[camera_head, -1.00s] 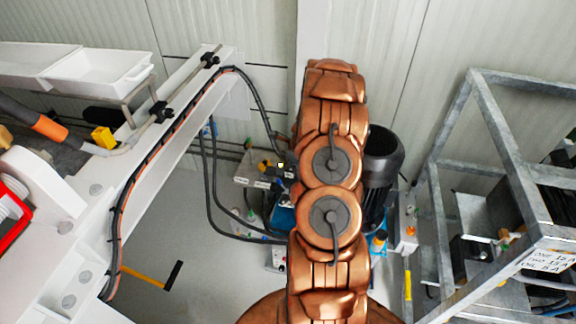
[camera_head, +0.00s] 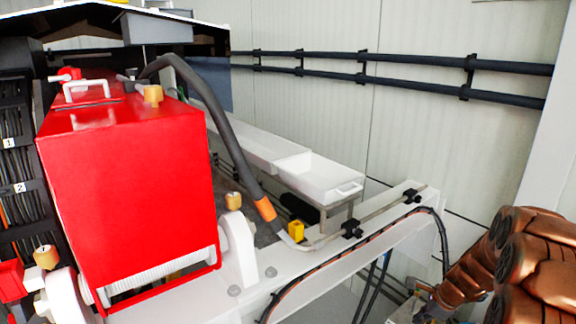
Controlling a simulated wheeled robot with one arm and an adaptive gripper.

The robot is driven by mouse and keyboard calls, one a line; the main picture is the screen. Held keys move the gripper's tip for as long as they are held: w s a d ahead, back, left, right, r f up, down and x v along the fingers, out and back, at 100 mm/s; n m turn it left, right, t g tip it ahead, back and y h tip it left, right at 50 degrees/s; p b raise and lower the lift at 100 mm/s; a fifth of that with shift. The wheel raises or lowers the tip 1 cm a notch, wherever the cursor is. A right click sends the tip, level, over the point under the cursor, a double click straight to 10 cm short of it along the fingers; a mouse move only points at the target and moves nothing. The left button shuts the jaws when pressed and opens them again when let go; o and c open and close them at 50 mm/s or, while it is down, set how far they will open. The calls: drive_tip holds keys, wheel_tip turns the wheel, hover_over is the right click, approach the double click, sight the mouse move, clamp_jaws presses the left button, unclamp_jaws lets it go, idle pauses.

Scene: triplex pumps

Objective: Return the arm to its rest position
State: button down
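My copper-coloured arm shows at the lower right edge, folded, with rounded joint housings. It stands to the right of the white beam (camera_head: 335,262) and apart from the red machine. One arm link slants down and left toward the bottom edge. I cannot make out the gripper or its fingers in this view, so whether it holds anything is hidden.
A large red pump housing (camera_head: 130,190) fills the left. A black hose (camera_head: 222,125) with an orange band runs down beside it. White trays (camera_head: 325,178) stand behind the beam. Dark pipes (camera_head: 400,78) run along the pale wall. Cables and part of some equipment show low right.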

drive_tip(key=s+a+r+n+g, duration=0.1)
drive_tip(key=s+a+r+n, duration=0.55)
drive_tip(key=a, duration=0.35)
drive_tip(key=s+a+r+n+g, duration=0.2)
drive_tip(key=s+a+r+n, duration=0.45)
drive_tip(key=a, duration=0.35)
drive_tip(key=s+a+r+n+g+h, duration=0.1)
drive_tip(key=s+n, duration=0.4)
drive_tip(key=s, duration=0.5)
drive_tip(key=s+a+r+n+g+h, duration=0.1)
drive_tip(key=s+a+r+n, duration=0.2)
drive_tip(key=s, duration=0.8)
drive_tip(key=r+n, duration=0.1)
drive_tip(key=n, duration=0.1)
drive_tip(key=shift+r+n, duration=0.3)
drive_tip(key=shift+n, duration=0.1)
